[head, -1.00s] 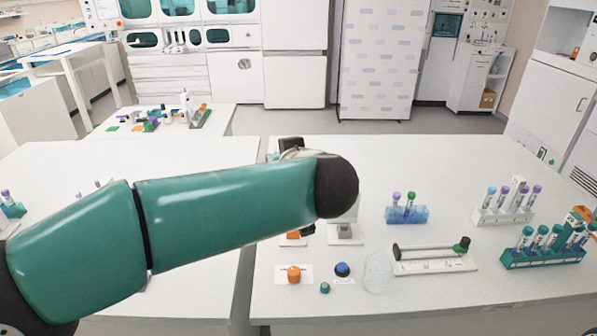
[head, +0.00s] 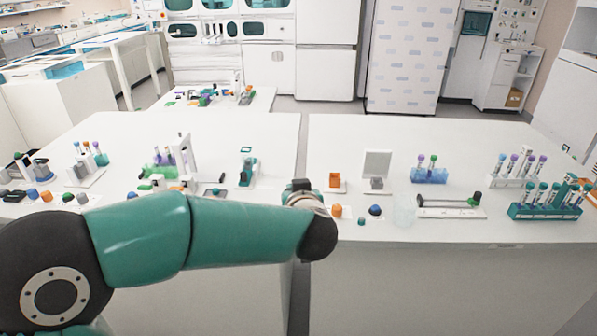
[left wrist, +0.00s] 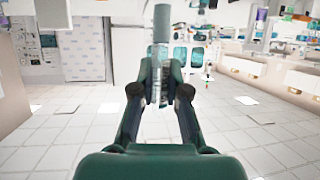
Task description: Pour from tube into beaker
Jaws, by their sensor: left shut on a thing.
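My left gripper (left wrist: 160,72) is shut on a tube (left wrist: 161,24), which stands upright between its fingers in the left wrist view. The tube's upper part looks grey-green, and a clear part shows lower down between the fingers. In the head view my left gripper (head: 300,186) is mostly hidden by its own wrist, and the tube cannot be made out. It is above the gap between two white tables. A clear beaker (head: 404,211) stands near the front edge of the right table, to the right of the gripper. My right gripper is not in view.
Orange (head: 337,211) and blue (head: 375,210) caps lie left of the beaker. A white track (head: 450,213) lies right of it. Tube racks stand at the right, including a teal one (head: 545,212). The left table (head: 240,130) carries several objects. The right table's back is clear.

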